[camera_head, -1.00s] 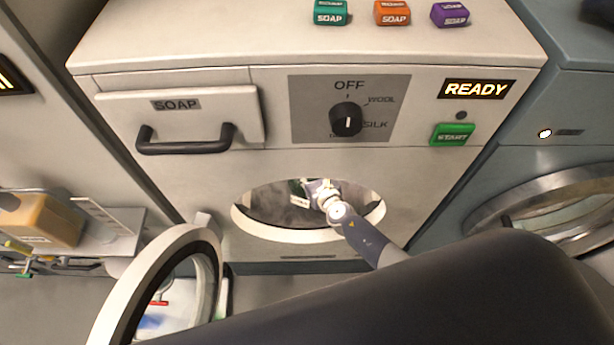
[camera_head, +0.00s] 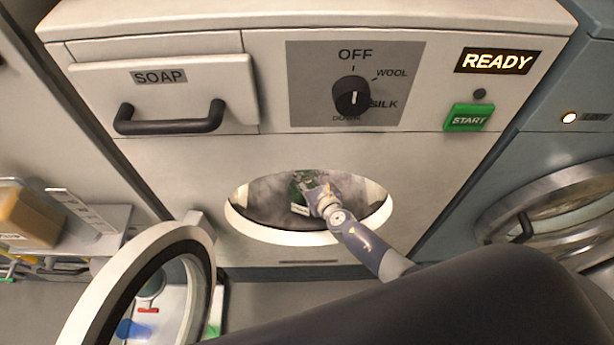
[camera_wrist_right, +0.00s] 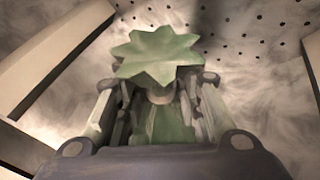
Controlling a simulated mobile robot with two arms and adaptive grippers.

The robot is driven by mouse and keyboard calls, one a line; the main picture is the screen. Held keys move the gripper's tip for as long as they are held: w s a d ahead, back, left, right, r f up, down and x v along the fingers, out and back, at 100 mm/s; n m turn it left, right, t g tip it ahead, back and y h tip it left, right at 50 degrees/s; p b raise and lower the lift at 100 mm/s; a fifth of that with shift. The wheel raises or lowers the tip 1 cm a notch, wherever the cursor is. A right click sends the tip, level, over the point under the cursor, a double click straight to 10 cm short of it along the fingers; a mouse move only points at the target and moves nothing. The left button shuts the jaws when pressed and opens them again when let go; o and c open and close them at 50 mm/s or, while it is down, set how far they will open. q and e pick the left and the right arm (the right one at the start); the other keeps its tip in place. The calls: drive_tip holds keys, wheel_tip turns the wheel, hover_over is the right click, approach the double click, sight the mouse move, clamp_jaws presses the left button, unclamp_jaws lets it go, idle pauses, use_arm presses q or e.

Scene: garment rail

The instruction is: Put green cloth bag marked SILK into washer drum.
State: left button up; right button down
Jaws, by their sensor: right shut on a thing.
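The green cloth bag (camera_head: 303,187) is at the washer drum's opening in the head view, partly hidden by my right gripper (camera_head: 316,194). In the right wrist view, the bag's star-shaped gathered top (camera_wrist_right: 158,55) sticks up between the fingers of my right gripper (camera_wrist_right: 158,105), which is shut on it. The perforated metal wall of the washer drum (camera_wrist_right: 255,60) lies behind it, so the bag is within the drum's space. I cannot read its SILK mark or tell whether it touches the drum floor. My left gripper is not in view.
The washer's round door (camera_head: 150,285) stands open at lower left. The white opening rim (camera_head: 300,238) surrounds my right arm. The dial (camera_head: 351,96), green START button (camera_head: 468,117) and READY display (camera_head: 496,61) are above. Another washer (camera_head: 560,210) stands at right.

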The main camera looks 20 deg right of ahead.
drive_tip(key=c, duration=1)
unclamp_jaws()
drive_tip(key=shift+s+r, duration=0.2)
drive_tip(key=shift+s, duration=0.35)
drive_tip(key=s+d, duration=0.1)
drive_tip(key=s, duration=1.1)
drive_tip(key=shift+d, duration=0.25)
